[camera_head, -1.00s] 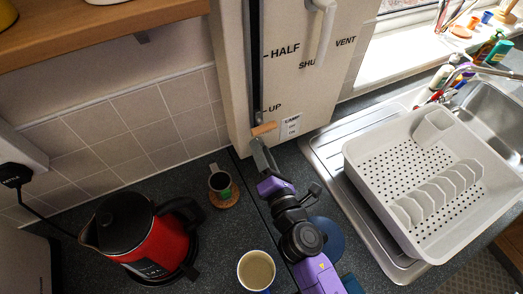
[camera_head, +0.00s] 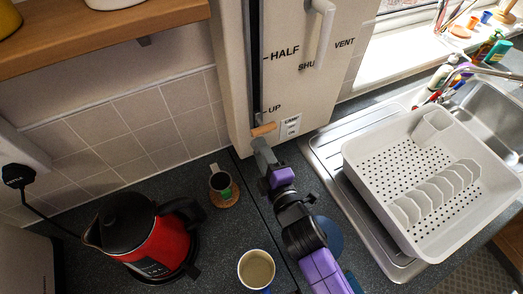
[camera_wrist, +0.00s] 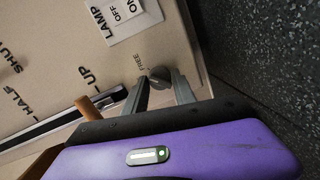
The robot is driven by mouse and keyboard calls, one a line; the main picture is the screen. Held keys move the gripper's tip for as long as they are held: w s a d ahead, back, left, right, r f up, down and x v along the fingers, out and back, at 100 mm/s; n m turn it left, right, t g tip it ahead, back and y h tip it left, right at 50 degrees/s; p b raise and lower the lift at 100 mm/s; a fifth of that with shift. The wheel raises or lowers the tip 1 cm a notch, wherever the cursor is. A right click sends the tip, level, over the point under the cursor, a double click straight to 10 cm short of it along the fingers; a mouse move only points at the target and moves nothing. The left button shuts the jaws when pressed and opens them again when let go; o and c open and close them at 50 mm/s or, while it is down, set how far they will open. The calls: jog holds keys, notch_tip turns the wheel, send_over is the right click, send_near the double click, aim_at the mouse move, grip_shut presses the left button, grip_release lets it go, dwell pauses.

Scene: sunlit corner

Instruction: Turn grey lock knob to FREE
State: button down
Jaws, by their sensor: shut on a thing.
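The grey lock knob (camera_wrist: 160,76) sits low on the cream panel (camera_wrist: 75,60) in the wrist view, beside the printed word FREE. My gripper (camera_wrist: 162,86) has a finger on each side of the knob and is shut on it. The knob's pointer direction is hard to make out. In the head view my gripper (camera_head: 260,145) reaches the panel's lower edge, just below the wooden slider handle (camera_head: 264,129), and the knob is hidden there.
The lamp switch (camera_head: 290,126) is close to the right of my gripper. A vent handle (camera_head: 325,30) is higher up. A dish rack (camera_head: 430,185) is at right.

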jog(key=shift+m, duration=1.4)
jog(key=c, duration=1)
grip_release()
jog(key=shift+c, duration=0.2)
jog(key=b+v, duration=0.2)
jog(key=v, duration=0.5)
jog(key=shift+s+d, duration=0.3)
jog(key=shift+s, duration=0.05)
jog(key=shift+r, duration=0.1)
